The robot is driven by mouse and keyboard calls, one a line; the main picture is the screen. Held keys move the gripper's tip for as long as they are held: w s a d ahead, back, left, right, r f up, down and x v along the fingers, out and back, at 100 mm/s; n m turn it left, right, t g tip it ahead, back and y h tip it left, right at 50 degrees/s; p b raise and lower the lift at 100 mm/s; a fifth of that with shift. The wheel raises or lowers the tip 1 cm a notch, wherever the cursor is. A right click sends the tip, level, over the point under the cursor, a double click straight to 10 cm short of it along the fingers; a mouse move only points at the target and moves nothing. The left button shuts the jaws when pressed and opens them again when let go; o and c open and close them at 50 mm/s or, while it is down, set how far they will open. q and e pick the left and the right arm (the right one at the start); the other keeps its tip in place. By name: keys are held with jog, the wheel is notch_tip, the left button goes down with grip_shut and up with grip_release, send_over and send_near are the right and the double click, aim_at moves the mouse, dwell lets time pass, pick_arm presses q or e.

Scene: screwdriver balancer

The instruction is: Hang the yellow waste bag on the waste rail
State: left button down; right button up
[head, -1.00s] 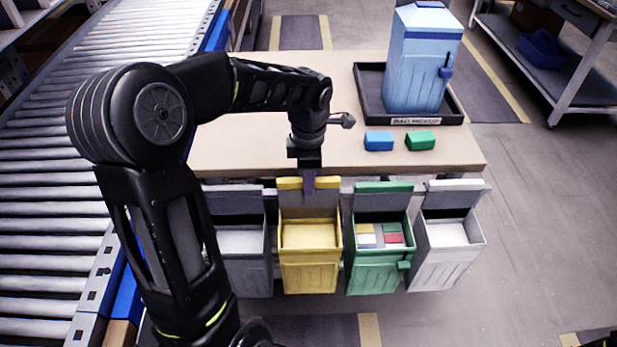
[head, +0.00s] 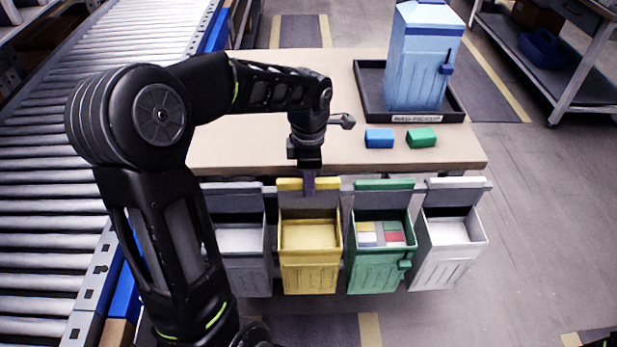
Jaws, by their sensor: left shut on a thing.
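The yellow waste bag (head: 309,269) is an open, empty-looking bin-shaped bag at the table's front edge, between a grey and a green one. My left gripper (head: 309,184) points down and is shut on the bag's yellow top strip (head: 290,184). The waste rail (head: 347,185) runs along the table's front edge behind the bags. The bag hangs upright in line with its neighbours. The gripper and strip hide the contact with the rail, so I cannot tell whether the bag rests on it. My right gripper is not in view.
A grey bag (head: 243,275), a green bag (head: 377,278) holding coloured blocks and a white bag (head: 450,262) hang alongside. A blue bag (head: 417,65) stands in a black tray (head: 456,112). Blue (head: 379,138) and green (head: 421,138) blocks lie on the table (head: 240,150). A roller conveyor (head: 60,190) is at left.

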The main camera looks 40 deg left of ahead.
pick_arm(q)
jog(key=shift+f+b, duration=0.35)
jog(key=shift+f, duration=0.15)
jog(key=c, duration=0.9)
grip_release()
jog(key=shift+r, duration=0.1)
jog(key=r, duration=0.4)
jog(key=r+p, duration=0.1)
jog(key=r, duration=0.2)
jog(key=shift+s+d+r, duration=0.15)
jog(key=shift+s+r, duration=0.05)
jog(key=shift+r, duration=0.2)
